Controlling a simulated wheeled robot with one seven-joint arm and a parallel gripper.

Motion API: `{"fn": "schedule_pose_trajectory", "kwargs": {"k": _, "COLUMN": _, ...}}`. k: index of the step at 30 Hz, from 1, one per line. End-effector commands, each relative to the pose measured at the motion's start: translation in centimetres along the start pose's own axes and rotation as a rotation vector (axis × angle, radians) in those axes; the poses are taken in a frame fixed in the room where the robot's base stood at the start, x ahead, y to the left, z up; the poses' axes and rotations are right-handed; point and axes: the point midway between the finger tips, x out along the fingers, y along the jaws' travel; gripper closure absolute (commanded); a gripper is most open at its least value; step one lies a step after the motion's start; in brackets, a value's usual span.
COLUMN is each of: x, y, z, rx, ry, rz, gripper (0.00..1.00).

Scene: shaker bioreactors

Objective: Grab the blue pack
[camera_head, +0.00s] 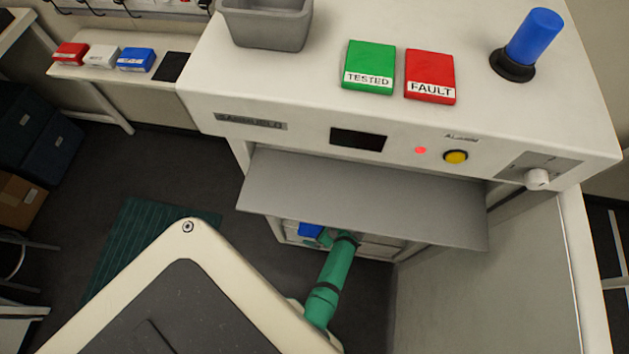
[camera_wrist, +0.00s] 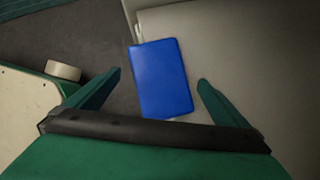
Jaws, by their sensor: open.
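The blue pack (camera_wrist: 162,78) lies flat on a pale surface in the wrist view. Part of it shows as a blue patch (camera_head: 310,230) under the grey panel in the head view. My gripper (camera_wrist: 160,79) is open, with one green finger to the left of the pack and the other to its right. The pack appears between the fingers, with no clear contact; the height gap is hard to judge. In the head view my green arm reaches beneath the panel, and the panel partly hides the gripper area.
A sloping grey panel (camera_head: 360,196) overhangs the arm. The white machine (camera_head: 300,100) bears a green TESTED block (camera_head: 369,66), a red FAULT block (camera_head: 430,75) and a grey bin (camera_head: 266,25). A side shelf at left holds red, white and blue boxes (camera_head: 136,59).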

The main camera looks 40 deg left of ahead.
Motion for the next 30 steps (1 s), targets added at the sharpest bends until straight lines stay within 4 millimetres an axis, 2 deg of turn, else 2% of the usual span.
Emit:
{"fn": "schedule_pose_trajectory", "kwargs": {"k": 3, "x": 0.74, "y": 0.05, "z": 0.07, "rx": -0.001, "ry": 0.0, "rz": 0.001, "gripper": 0.0}}
{"fn": "schedule_pose_trajectory", "kwargs": {"k": 10, "x": 0.81, "y": 0.03, "z": 0.06, "rx": -0.001, "ry": 0.0, "rz": 0.0, "gripper": 0.0}}
{"fn": "schedule_pose_trajectory", "kwargs": {"k": 11, "x": 0.81, "y": 0.03, "z": 0.06, "rx": -0.001, "ry": 0.0, "rz": 0.0, "gripper": 0.05}}
{"fn": "schedule_pose_trajectory", "kwargs": {"k": 18, "x": 0.8, "y": 0.05, "z": 0.05, "rx": -0.001, "ry": 0.0, "rz": 0.0, "gripper": 0.62}}
{"fn": "schedule_pose_trajectory", "kwargs": {"k": 30, "x": 0.66, "y": 0.0, "z": 0.14, "rx": -0.001, "ry": 0.0, "rz": -0.001, "gripper": 0.63}}
